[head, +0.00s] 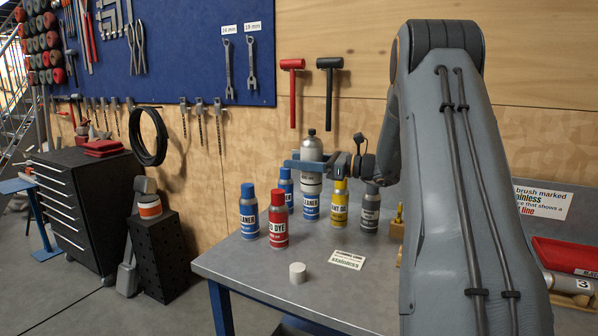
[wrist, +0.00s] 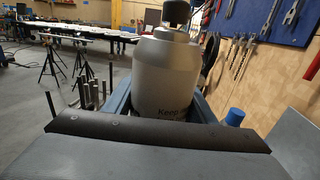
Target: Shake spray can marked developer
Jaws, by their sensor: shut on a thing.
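A silver-grey can (head: 312,148) with a narrow top stands up between the blue fingers of my gripper (head: 308,164). In the wrist view the same can (wrist: 165,80) fills the space between the fingers, upright, with small print starting "Keep" near its lower edge. My gripper is shut on it. The word developer cannot be read on it, and its lower part is hard to separate from a blue-labelled can (head: 312,207) below it in the picture.
Blue cleaner (head: 249,213), red dye (head: 278,220), yellow oil (head: 340,208) and dark grey (head: 370,210) cans crowd the bench (head: 240,268). Hammers (head: 292,90) hang on the wall behind.

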